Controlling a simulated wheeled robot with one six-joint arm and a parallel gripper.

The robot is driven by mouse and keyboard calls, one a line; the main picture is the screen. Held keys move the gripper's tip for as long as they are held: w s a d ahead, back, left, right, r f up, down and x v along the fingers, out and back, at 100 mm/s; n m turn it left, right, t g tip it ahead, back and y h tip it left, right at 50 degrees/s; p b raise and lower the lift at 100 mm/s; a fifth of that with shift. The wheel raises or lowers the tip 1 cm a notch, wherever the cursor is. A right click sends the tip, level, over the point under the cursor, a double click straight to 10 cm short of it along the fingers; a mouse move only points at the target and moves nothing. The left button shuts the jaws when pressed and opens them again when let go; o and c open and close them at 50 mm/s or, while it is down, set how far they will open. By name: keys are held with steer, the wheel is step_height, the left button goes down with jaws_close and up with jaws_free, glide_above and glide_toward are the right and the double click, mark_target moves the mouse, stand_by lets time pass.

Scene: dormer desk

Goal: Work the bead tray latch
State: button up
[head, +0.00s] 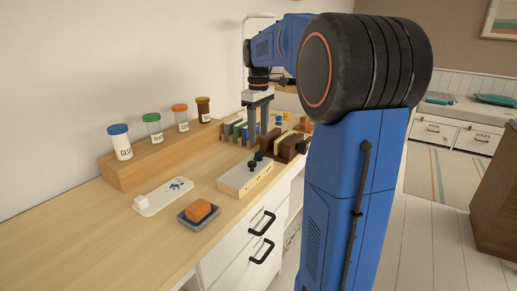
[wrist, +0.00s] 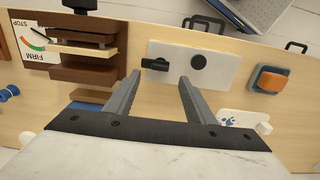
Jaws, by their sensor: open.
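A cream box (head: 236,179) with two black fittings on top stands near the desk's front edge. The wrist view shows its pale top (wrist: 219,67) with a black latch handle (wrist: 154,64) turned sideways at left and a round black knob (wrist: 199,61) at right. My gripper (head: 256,146) points down above the box's far end and is open. In the wrist view its two fingers (wrist: 160,77) are spread, with nothing between them. The left fingertip shows just below the latch handle; whether they touch I cannot tell.
A grey dish with an orange block (wrist: 270,81) lies near the front edge, beside a white plate with blue marks (head: 163,197). A wooden rack (head: 160,158) holds several jars behind. A dark brown stepped block (head: 286,147) and upright coloured pieces stand close to the gripper.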

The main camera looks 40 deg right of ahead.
mark_target(259, 151)
step_height(259, 151, down, 7)
steer(key=shift+r, duration=0.1)
stand_by(0.4)
steer(key=c, duration=1.1)
steer(key=shift+o, duration=0.2)
